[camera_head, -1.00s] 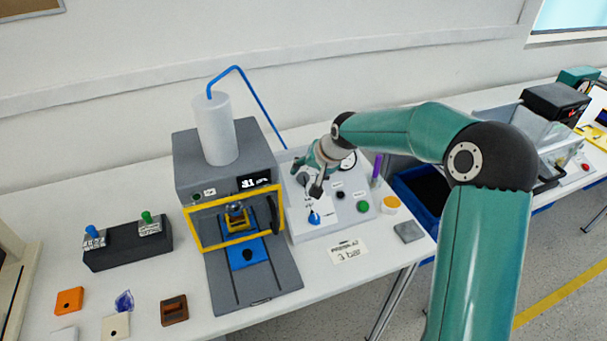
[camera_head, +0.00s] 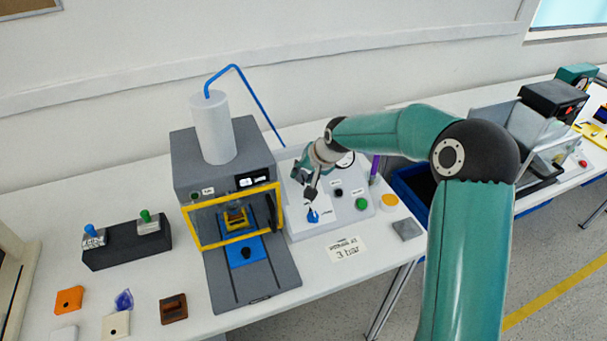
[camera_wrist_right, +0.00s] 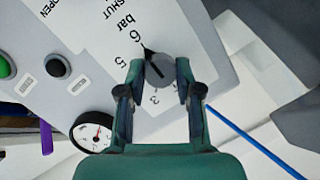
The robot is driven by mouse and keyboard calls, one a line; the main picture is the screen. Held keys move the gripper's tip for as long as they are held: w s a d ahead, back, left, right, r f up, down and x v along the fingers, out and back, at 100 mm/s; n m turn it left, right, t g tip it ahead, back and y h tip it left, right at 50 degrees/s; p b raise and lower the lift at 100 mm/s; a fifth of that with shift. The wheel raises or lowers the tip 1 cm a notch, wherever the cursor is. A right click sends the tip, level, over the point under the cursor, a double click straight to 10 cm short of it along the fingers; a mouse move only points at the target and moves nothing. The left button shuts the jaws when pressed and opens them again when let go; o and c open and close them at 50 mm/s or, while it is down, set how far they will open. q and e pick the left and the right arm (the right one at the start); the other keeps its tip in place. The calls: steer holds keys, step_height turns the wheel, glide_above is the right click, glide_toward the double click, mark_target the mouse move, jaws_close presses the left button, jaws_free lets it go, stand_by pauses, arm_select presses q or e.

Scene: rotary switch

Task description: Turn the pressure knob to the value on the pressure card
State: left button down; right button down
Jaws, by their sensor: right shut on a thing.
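The pressure card (camera_head: 345,249) lies on the table in front of the light control panel (camera_head: 330,226) and reads 3 bar. The grey pressure knob (camera_wrist_right: 160,69) shows in the right wrist view, with 3, 5 and 6 visible on its bar scale. Its black pointer is near the 6. My right gripper (camera_wrist_right: 159,73) has a finger on each side of the knob and is shut on it. In the head view my right gripper (camera_head: 309,193) is over the panel and hides the knob. My left gripper is out of view.
A blue handle (camera_head: 313,215) stands on the panel close in front of my gripper. A round gauge (camera_wrist_right: 94,132) and green button (camera_wrist_right: 4,68) are on the panel. The grey press (camera_head: 225,165) with a yellow frame stands just left.

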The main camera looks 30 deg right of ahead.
steer(key=shift+a, duration=0.1)
steer(key=n+b, duration=0.1)
steer(key=n, duration=0.1)
steer(key=shift+w+n+g, duration=0.1)
steer(key=shift+n+g, duration=0.2)
steer(key=shift+n, duration=0.1)
steer(key=n+h+b, duration=0.1)
steer(key=n+b, duration=0.1)
steer(key=n, duration=0.2)
steer(key=shift+a, duration=0.15)
steer(key=n+h+b, duration=0.1)
steer(key=n, duration=0.3)
steer(key=shift+w+g, duration=0.1)
steer(key=shift+g, duration=0.3)
steer(key=n+h+b, duration=0.1)
steer(key=n+b, duration=0.1)
steer(key=n, duration=0.1)
steer(key=shift+a+n, duration=0.15)
steer(key=shift+n, duration=0.15)
steer(key=n+b, duration=0.1)
steer(key=n, duration=0.2)
steer(key=n+t+h+b, duration=0.1)
steer(key=n, duration=0.2)
steer(key=shift+a+h, duration=0.1)
steer(key=shift+h, duration=0.2)
steer(key=n+t+b, duration=0.1)
steer(key=n, duration=0.3)
steer(key=shift+n+h+b, duration=0.3)
steer(key=shift+b, duration=0.1)
